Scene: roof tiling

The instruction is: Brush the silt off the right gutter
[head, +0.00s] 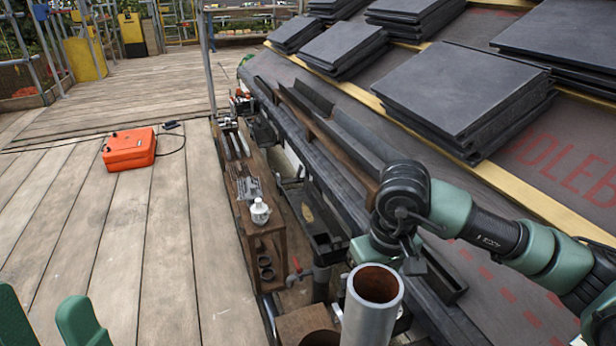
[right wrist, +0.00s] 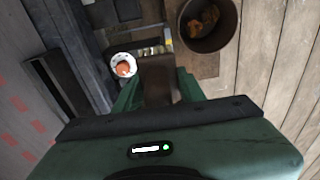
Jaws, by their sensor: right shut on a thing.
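In the head view a black gutter section (head: 441,277) lies at the roof's lower edge, partly hidden under my right arm. I cannot make out silt in it. My right gripper (head: 402,258) hangs over this stretch, mostly hidden by its wrist. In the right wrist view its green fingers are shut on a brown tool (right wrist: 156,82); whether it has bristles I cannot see. A dark channel (right wrist: 60,85) shows left of it there. Another black gutter section (head: 322,228) holds a brown patch. My left gripper (head: 42,322) is at the bottom left with fingers apart and empty.
A grey pipe (head: 371,318) stands upright close in front. A wooden shelf (head: 263,228) carries a white bottle (head: 260,211). An orange case (head: 130,149) lies on the boards. Slate stacks (head: 462,92) cover the roof. A bucket (right wrist: 207,42) with brown debris stands nearby.

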